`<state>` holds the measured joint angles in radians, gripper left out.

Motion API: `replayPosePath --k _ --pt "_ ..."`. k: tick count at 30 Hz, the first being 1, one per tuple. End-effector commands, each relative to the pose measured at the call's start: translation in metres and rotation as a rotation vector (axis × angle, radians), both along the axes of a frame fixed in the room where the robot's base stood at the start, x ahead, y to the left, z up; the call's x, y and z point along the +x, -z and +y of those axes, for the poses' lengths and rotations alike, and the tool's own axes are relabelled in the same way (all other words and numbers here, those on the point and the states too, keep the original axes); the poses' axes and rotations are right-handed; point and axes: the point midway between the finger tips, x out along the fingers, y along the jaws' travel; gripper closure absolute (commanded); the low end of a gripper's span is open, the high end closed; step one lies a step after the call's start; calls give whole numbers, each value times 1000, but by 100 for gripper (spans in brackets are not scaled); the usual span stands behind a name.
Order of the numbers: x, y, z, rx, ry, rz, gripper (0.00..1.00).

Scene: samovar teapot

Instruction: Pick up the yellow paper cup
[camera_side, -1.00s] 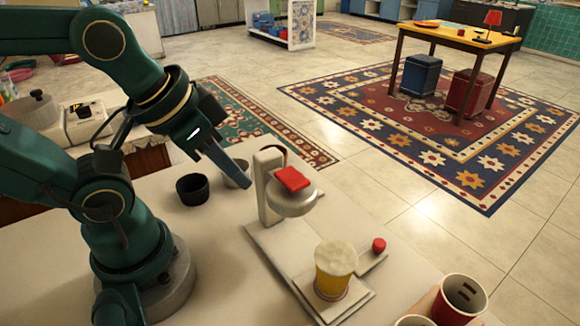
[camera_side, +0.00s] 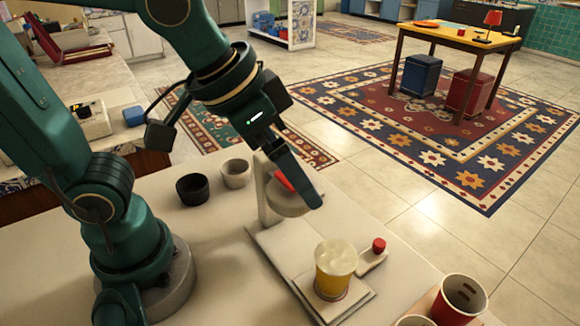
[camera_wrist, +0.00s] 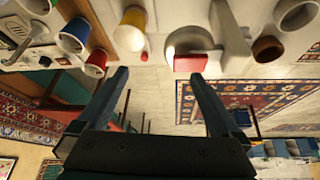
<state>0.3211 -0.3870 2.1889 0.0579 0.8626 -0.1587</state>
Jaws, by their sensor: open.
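The yellow paper cup (camera_side: 333,280) stands upright on the base plate of a white machine in the side view, with pale contents at its top. In the wrist view the yellow cup (camera_wrist: 129,32) is at the top, left of centre. My gripper (camera_side: 308,190) is above and behind the cup in the side view, beside the machine's round head, and apart from the cup. In the wrist view my gripper (camera_wrist: 158,75) has its two fingers spread wide with nothing between them. The near finger hides part of the machine's head and red block in the side view.
The white machine (camera_side: 263,205) rises behind the cup, and a red knob (camera_side: 378,245) sits beside it. A red cup (camera_side: 459,300) stands at the lower right. A black cup (camera_side: 192,189) and a pale cup (camera_side: 236,173) stand at the back left. The counter's front left is clear.

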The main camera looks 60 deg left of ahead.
Motion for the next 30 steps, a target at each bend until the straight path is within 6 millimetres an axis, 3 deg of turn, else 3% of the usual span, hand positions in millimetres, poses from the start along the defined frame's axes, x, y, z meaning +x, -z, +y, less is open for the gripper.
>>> replayPosePath --k 3,7,11,21,30 --pt "1 8 -30 19 112 40 0" --pt "-4 17 -46 38 183 72 0" --pt "-5 25 -51 43 202 83 0" --pt "12 73 -57 44 199 85 0" --pt "17 90 -61 43 201 82 0"
